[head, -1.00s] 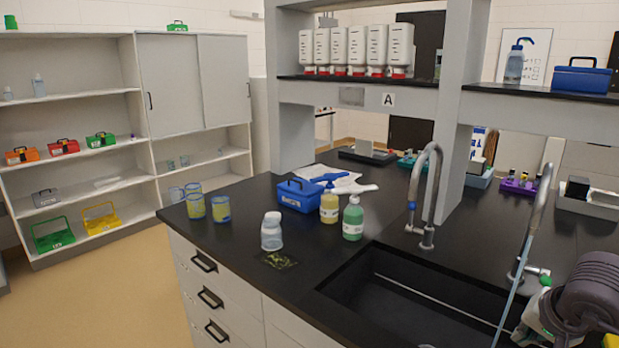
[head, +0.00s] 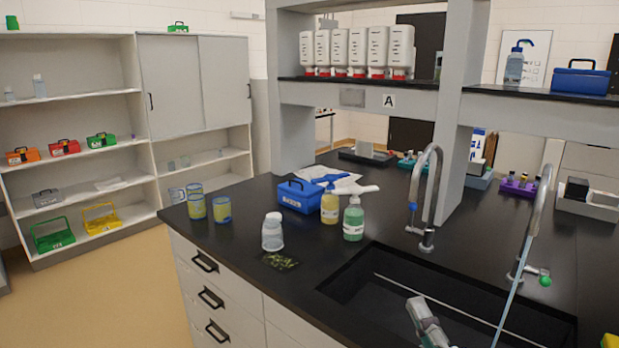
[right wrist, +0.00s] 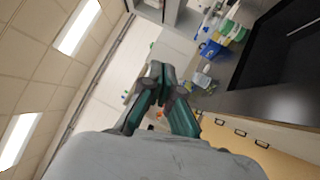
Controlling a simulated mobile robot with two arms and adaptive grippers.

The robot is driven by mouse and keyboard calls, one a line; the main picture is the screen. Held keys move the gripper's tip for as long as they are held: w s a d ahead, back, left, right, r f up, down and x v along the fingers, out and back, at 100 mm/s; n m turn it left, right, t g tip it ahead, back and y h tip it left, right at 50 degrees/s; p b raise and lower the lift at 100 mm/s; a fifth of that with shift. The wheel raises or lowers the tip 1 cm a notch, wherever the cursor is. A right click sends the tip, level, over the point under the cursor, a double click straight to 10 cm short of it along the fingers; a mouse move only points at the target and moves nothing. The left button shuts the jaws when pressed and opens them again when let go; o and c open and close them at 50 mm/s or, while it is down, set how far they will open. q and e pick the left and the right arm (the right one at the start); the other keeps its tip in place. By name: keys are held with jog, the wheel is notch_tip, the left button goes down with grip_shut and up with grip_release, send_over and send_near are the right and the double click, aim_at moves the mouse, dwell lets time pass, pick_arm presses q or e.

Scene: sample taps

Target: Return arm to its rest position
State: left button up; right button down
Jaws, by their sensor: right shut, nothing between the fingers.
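My right gripper shows in the right wrist view (right wrist: 160,76), its teal fingers shut together with nothing between them. In the head view a grey-white part of my right gripper or arm (head: 427,321) enters at the bottom edge, over the front of the sink. The right tap (head: 527,250) with a green knob (head: 545,281) stands behind the sink, apart from my arm. A thin pale blue stream or tube (head: 513,292) runs from its spout into the sink. My left gripper is out of view.
The black sink (head: 375,262) lies in the bench, with another tap (head: 427,200) behind it. Floor at left is clear.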

jog(key=s+d+f+m+g+h, duration=0.3)
jog(key=f+m+g, duration=0.1)
jog(key=f+m, duration=0.4)
jog(key=s+d+f+m+g+h, duration=0.3)
jog(key=f+m+g, duration=0.15)
jog(key=f, duration=0.55)
jog(key=s+a+f+m+g+y, duration=0.1)
jog(key=s+f+m+g, duration=0.3)
jog(key=s+f, duration=0.3)
jog(key=s+a+f+m+g+y, duration=0.1)
jog(key=s+a+f+m+g, duration=0.3)
jog(key=s, duration=0.6)
notch_tip(320, 180, down, 28)
jog(key=s+d+n+g, duration=0.1)
jog(key=s+d+g, duration=0.1)
jog(key=s+d+f+g, duration=0.1)
jog(key=s+d+f, duration=0.2)
jog(key=s+f, duration=1.2)
jog(key=shift+s+d, duration=0.15)
jog(key=shift+s, duration=0.3)
